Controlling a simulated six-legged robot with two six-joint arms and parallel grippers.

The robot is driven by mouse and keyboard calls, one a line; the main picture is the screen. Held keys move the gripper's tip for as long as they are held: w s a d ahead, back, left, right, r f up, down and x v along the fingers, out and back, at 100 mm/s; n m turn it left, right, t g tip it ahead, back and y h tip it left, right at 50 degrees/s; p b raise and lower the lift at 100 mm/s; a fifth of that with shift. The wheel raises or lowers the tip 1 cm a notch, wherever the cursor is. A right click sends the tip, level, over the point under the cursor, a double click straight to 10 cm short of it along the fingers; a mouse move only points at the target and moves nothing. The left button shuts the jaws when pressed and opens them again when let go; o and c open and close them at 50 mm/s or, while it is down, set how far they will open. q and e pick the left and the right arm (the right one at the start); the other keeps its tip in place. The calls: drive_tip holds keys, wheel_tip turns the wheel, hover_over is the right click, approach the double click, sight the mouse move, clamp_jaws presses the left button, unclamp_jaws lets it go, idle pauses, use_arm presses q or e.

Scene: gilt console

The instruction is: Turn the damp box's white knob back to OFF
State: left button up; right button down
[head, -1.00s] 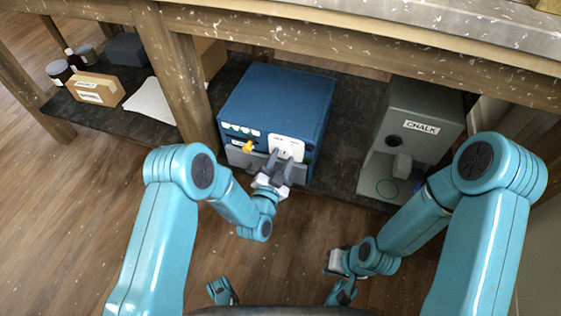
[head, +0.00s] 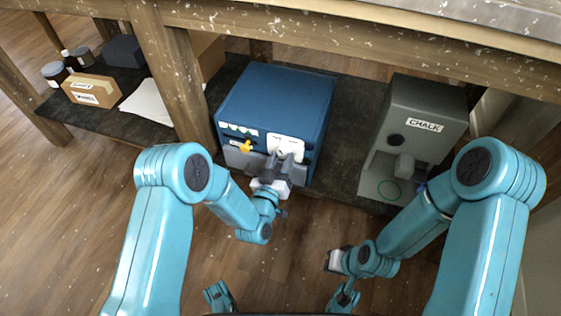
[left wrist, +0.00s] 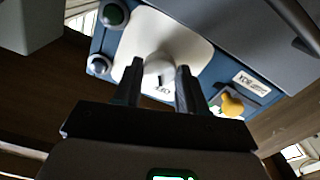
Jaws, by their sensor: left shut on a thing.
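The damp box is the blue box (head: 279,95) on the dark lower shelf, its front facing me. A white plate (head: 285,142) is on that front. In the left wrist view the white knob (left wrist: 158,72) sticks out from the white plate (left wrist: 180,42), between the two dark fingers of my left gripper (left wrist: 158,82). The left gripper (head: 284,160) is shut on the knob and covers most of it in the head view.
A yellow knob (head: 245,147) is left of the plate on the box front. A grey chalk machine (head: 430,101) stands to the right. A wooden post (head: 180,85) is close on the left. The shelf top (head: 400,50) overhangs the box.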

use_arm(q)
drive_tip(key=shift+s+f+n, duration=0.1)
drive_tip(key=shift+f+n, duration=0.05)
drive_tip(key=shift+n, duration=0.25)
drive_tip(key=o, duration=1.1)
drive_tip(key=shift+c, duration=0.2)
